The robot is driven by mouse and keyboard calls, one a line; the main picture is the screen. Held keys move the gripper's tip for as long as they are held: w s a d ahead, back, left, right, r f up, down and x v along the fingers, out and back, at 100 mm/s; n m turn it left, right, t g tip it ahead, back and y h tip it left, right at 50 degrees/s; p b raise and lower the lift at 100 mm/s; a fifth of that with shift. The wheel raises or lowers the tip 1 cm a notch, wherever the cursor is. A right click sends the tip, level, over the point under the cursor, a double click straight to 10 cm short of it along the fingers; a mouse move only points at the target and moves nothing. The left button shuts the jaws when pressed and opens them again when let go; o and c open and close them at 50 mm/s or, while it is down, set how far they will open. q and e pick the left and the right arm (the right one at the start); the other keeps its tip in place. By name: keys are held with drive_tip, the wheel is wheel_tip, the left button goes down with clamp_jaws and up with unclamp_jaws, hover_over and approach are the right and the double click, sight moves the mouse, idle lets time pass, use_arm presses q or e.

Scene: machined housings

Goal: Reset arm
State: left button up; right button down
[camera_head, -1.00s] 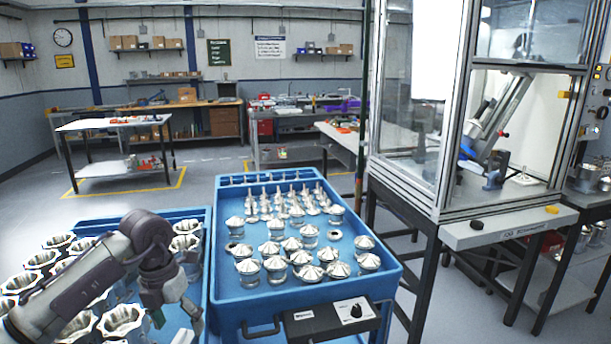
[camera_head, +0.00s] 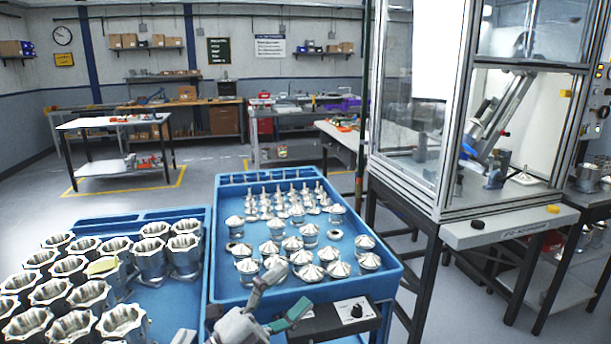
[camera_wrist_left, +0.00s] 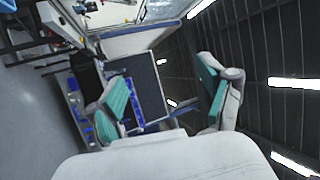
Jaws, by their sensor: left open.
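My left gripper (camera_head: 293,289) is low in the head view, in front of the blue tray of cone-topped parts (camera_head: 388,262) and close to the black control box (camera_head: 356,316). Its two teal-padded fingers are spread, with nothing between them. The left wrist view also shows the open, empty fingers (camera_wrist_left: 160,78), with the ceiling and room turned sideways behind. The rest of the left arm is mostly cut off by the lower edge of the head view. My right gripper is not in view.
A glass-walled machine enclosure (camera_head: 446,130) stands at right on a dark frame. Open floor (camera_head: 240,162) lies behind the trays.

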use_arm(q)
drive_tip(key=s+a+f+n+t+y, duration=0.1)
drive_tip(key=s+a+f+n+y, duration=0.2)
drive_tip(key=a+f+n+y, duration=1.6)
drive_tip(key=s+f+n+g, duration=0.2)
drive_tip(key=s+f+g, duration=0.2)
drive_tip(key=s, duration=0.4)
drive_tip(key=s+f+n+g+h, duration=0.1)
drive_tip(key=s+f+g, duration=0.3)
drive_tip(key=s, duration=0.3)
drive_tip(key=s+f+n+g, duration=0.2)
drive_tip(key=s+f+g, duration=0.2)
drive_tip(key=s, duration=0.4)
wheel_tip(320, 180, down, 32)
drive_tip(key=s+g+b, duration=0.1)
drive_tip(key=s+b, duration=0.2)
drive_tip(key=b, duration=0.1)
drive_tip(key=s+a+f+g+b, duration=0.1)
drive_tip(key=s+a+f+b, duration=0.1)
drive_tip(key=s+f, duration=1.3)
drive_tip(key=shift+f, duration=0.8)
drive_tip(key=shift+s, duration=0.1)
